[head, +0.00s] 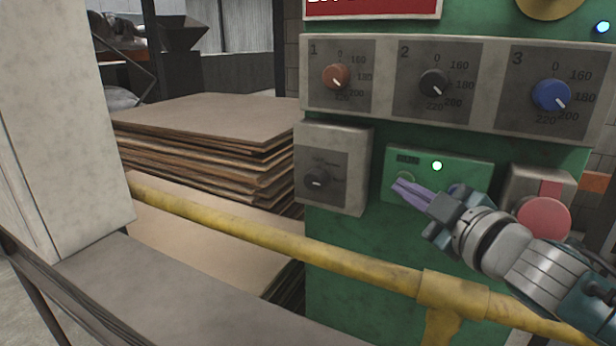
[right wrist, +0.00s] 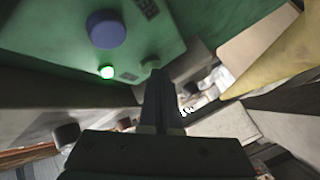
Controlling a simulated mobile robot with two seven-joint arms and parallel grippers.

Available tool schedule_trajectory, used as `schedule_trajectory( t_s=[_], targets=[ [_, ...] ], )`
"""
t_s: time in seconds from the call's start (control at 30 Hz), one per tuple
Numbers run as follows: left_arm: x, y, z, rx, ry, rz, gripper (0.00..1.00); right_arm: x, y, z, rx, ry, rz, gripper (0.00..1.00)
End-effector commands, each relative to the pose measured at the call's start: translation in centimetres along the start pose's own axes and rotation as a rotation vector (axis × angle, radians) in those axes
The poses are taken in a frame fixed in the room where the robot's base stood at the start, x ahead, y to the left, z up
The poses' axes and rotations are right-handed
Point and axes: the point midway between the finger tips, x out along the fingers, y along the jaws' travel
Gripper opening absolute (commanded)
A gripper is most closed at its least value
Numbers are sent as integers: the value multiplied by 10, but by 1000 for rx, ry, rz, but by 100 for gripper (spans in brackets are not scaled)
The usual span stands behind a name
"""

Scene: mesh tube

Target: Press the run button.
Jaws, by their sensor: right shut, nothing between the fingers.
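The green control box (head: 465,160) on the machine front carries a lit green lamp (head: 437,166) and a dark label above a round green button (head: 405,177) at its left, which looks like the run button. My right gripper (head: 396,186) is shut and empty, its purple-grey fingers reaching left across the box, tips just below that button and partly hiding it. In the right wrist view the fingertips (right wrist: 156,78) lie close to a small round button (right wrist: 150,63). I cannot tell whether they touch it. My left gripper is out of view.
A blue button (head: 457,189) is partly behind my gripper. A red mushroom button (head: 544,217) stands right, near my wrist. Three dials (head: 433,83) sit above and a grey switch box (head: 330,168) left. A yellow rail (head: 250,237) crosses in front; stacked boards (head: 205,140) lie behind.

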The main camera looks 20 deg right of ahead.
Motion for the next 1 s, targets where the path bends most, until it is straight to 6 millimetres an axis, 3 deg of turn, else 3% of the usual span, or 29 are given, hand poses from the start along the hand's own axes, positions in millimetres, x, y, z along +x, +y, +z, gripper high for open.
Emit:
schedule_trajectory(
  t_s=[0.83, 1.0],
  targets=[
    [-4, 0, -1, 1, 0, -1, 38, -5, -3, -3, 1, -1, 1, 0],
    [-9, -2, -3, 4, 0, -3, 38, -14, -9, -11, 4, -1, -1, 0]
  ],
)
